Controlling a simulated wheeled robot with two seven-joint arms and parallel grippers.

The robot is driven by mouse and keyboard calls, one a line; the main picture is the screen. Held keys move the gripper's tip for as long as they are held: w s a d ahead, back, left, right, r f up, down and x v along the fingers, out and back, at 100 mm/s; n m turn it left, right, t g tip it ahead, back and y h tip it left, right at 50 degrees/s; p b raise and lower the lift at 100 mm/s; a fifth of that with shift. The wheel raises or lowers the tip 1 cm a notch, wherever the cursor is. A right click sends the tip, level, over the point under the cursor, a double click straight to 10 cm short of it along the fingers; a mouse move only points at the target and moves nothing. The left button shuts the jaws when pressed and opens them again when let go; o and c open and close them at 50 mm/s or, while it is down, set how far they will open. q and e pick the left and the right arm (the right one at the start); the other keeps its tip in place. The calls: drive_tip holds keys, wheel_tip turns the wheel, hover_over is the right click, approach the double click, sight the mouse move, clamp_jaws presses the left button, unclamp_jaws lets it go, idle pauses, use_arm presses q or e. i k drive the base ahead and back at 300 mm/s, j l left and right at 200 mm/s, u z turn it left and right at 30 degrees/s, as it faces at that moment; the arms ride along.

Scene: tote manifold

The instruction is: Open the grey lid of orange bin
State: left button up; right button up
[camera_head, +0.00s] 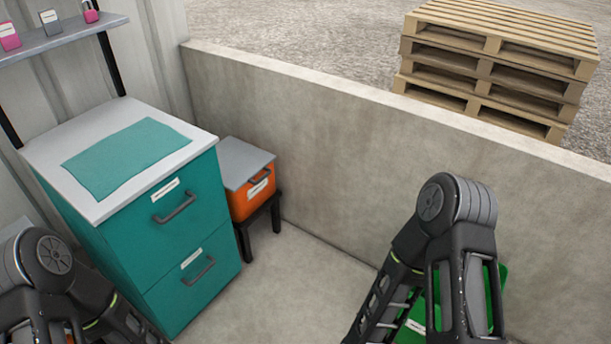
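The orange bin (241,206) stands on a small dark stand between the teal cabinet and the concrete wall. Its grey lid (242,161) lies flat over the top and looks closed. A dark handle (260,177) and a white label show on the bin's front. Parts of both my arms show, the left at the lower left and the right at the lower right. Neither gripper's fingertips can be seen, and both arms are well apart from the bin.
The teal cabinet (190,232) with two handled drawers stands left of the bin, with a teal mat (127,158) on its white top. A concrete wall (330,150) runs behind. A green container (413,330) is partly hidden behind my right arm. Floor (300,290) before the stand is clear.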

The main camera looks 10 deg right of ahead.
sight(239, 162)
drive_tip(key=i+z, duration=0.15)
drive_tip(key=z, duration=0.35)
drive_tip(key=i+j+z, duration=0.1)
drive_tip(key=z, duration=0.4)
drive_tip(key=i+j+z, duration=0.1)
drive_tip(key=i+j, duration=0.15)
drive_tip(key=i+j+z, duration=0.25)
drive_tip(key=i+j, duration=0.2)
drive_tip(key=j, duration=0.25)
drive_tip(key=i+j+z, duration=0.1)
drive_tip(key=j, duration=0.25)
drive_tip(key=i+j+z, duration=0.1)
drive_tip(key=i+j, duration=0.2)
drive_tip(key=j, duration=0.1)
